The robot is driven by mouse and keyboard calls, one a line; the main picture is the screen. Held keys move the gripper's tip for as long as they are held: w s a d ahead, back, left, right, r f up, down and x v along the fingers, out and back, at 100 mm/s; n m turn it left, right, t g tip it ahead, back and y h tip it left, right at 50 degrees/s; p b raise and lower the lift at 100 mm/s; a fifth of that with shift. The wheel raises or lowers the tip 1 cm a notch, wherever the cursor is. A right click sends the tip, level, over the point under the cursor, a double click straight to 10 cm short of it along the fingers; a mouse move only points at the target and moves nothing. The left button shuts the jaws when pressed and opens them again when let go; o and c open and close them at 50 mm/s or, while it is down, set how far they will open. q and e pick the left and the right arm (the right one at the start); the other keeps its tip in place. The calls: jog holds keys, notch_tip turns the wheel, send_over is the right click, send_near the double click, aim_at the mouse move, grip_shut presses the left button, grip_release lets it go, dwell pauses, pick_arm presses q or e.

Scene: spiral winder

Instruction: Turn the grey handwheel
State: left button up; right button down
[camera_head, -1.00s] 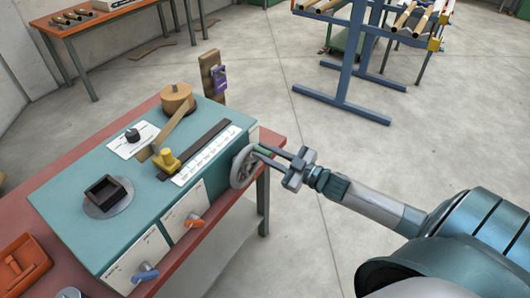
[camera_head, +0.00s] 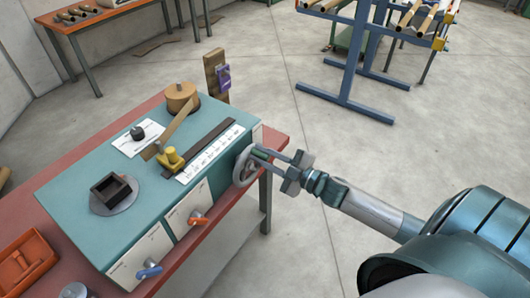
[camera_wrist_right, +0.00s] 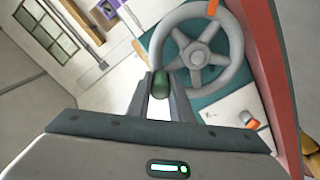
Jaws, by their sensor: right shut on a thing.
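The grey handwheel (camera_head: 243,166) is mounted on the right end of the teal winder box (camera_head: 128,178). In the right wrist view the handwheel (camera_wrist_right: 201,57) shows its rim, spokes and hub, with a dark green handle (camera_wrist_right: 161,85) at its rim. My right gripper (camera_head: 256,152) comes in from the right. It is shut on the green handle, which sits between the two fingers (camera_wrist_right: 161,92) in the wrist view. My left gripper is not in view.
The winder stands on a red bench (camera_head: 30,198). On its top are a wooden spool (camera_head: 180,97), a yellow knob (camera_head: 170,159) and a black square cup (camera_head: 112,190). Orange (camera_head: 197,218) and blue (camera_head: 149,270) levers stick out in front. Open floor lies to the right.

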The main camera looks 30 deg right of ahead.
jog(key=shift+s+a+n, duration=0.1)
jog(key=shift+a+n, duration=0.15)
jog(key=shift+n, duration=0.15)
jog(key=c, duration=1.6)
grip_release()
jog(key=shift+s, duration=0.15)
jog(key=shift+s+d+f+b, duration=0.15)
jog(key=shift+s+d+b, duration=0.15)
jog(key=shift+s, duration=0.25)
jog(key=shift+b+v, duration=2.2)
jog(key=shift+v, duration=5.75)
